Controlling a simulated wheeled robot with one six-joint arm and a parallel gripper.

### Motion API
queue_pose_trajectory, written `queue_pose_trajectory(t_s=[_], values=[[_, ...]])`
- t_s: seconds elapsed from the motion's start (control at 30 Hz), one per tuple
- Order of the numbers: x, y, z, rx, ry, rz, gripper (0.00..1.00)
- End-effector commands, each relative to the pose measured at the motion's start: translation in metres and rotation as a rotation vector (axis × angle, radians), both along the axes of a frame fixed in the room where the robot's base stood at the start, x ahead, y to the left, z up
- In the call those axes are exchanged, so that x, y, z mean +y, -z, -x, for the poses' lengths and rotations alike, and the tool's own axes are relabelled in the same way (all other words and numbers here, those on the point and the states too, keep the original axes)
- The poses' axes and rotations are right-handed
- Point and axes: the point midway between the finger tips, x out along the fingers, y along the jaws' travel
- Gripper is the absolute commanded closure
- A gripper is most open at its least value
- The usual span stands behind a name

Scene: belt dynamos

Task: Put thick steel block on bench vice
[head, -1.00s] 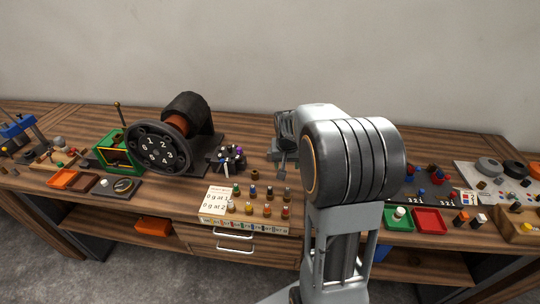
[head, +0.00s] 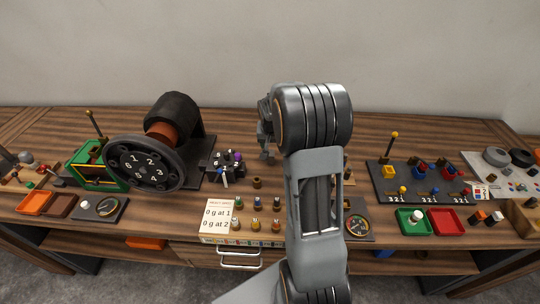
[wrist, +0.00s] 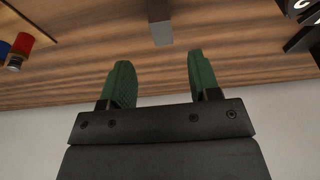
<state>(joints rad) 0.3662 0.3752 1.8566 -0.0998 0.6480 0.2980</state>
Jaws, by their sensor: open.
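A grey block (wrist: 161,27), which looks like the thick steel block, shows on the wooden bench at the top of the wrist view. My gripper (wrist: 160,62) is open, with its two green fingers apart and nothing between them. The block lies beyond the fingertips, roughly in line with the gap, not touching them. In the head view my arm covers most of the gripper, and I cannot make out the block there. The bench vice is not recognisable in either view now.
A black dynamo wheel (head: 145,163) and green box (head: 95,172) stand left of my arm. A dark board (head: 385,186) with coloured knobs, a green tray (head: 412,221) and a red tray (head: 446,222) are on the right. Small weights and a card (head: 219,218) sit in front.

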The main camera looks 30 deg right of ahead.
Motion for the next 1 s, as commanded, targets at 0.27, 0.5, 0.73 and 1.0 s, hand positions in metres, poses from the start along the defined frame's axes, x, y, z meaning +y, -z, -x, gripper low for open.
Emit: queue_pose_trajectory(t_s=[0.27, 0.5, 0.73, 1.0], values=[[-0.005, 0.033, -0.007, 0.002, 0.001, -0.001, 0.44], [-0.006, 0.047, -0.01, 0.004, 0.0, -0.001, 0.44], [-0.008, 0.077, -0.017, 0.002, 0.0, -0.002, 0.44], [-0.01, 0.088, -0.02, -0.001, 0.001, -0.001, 0.44]])
